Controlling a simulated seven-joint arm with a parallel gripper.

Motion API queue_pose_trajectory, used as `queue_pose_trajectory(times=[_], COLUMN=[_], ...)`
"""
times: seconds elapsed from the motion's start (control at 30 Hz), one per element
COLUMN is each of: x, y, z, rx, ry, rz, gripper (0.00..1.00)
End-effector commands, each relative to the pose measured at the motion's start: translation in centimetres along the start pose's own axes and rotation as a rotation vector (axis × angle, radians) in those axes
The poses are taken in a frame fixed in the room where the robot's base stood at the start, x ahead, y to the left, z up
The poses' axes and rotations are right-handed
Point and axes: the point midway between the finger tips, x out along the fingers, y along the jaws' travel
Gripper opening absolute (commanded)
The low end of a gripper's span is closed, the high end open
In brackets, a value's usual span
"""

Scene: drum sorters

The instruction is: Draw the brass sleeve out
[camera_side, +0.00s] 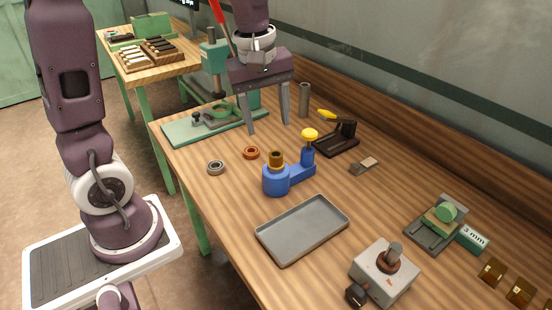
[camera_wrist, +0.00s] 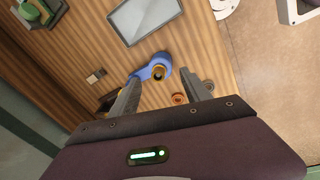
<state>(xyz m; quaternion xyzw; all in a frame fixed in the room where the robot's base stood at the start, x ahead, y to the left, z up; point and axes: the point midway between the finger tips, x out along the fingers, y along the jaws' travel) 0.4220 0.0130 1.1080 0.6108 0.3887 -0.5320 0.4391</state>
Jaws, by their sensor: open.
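The brass sleeve (camera_side: 276,160) stands upright in the top of a blue fixture (camera_side: 277,181) on the wooden bench. The fixture has a side arm with a yellow knob (camera_side: 310,134). In the wrist view the sleeve (camera_wrist: 158,73) shows end-on as a ring with a dark centre, in the blue fixture (camera_wrist: 149,69). My gripper (camera_side: 268,129) is open and empty above the bench, behind the fixture in the side view. In the wrist view its fingers (camera_wrist: 163,88) are spread, with the sleeve beyond and between the tips.
An empty grey tray (camera_side: 303,229) lies in front of the fixture. A copper-coloured ring (camera_side: 251,153) and a grey ring (camera_side: 215,167) lie to its left. A grey box with a post (camera_side: 384,271) stands at front right. A black yellow-handled clamp (camera_side: 337,139) and a green press (camera_side: 215,112) stand behind.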

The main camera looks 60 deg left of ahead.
Motion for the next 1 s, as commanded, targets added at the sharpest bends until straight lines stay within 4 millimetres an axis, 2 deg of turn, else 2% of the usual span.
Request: queue_pose_trajectory(times=[0.03, 0.1, 0.2, 0.37, 0.6, 0.7, 0.9, 0.93, 1.0], x=[2.2, 4.6, 6.6, 8.7, 13.0, 14.1, 14.2, 14.2, 14.2], y=[0.8, 1.6, 2.1, 2.0, 1.8, 1.7, 1.7, 1.7, 1.7], z=[-1.4, -2.9, -4.1, -4.3, -4.4, -4.4, -4.3, -4.3, -4.3], rx=[-0.126, -0.287, -0.416, -0.455, -0.452, -0.451, -0.45, -0.45, -0.45], ry=[-0.014, -0.02, -0.02, -0.02, -0.021, -0.02, -0.02, -0.02, -0.02], rz=[-0.046, -0.089, -0.124, -0.136, -0.137, -0.134, -0.132, -0.132, -0.132], gripper=[0.56, 0.56, 0.56, 0.56, 0.56, 0.56, 0.56, 0.54, 0.4])
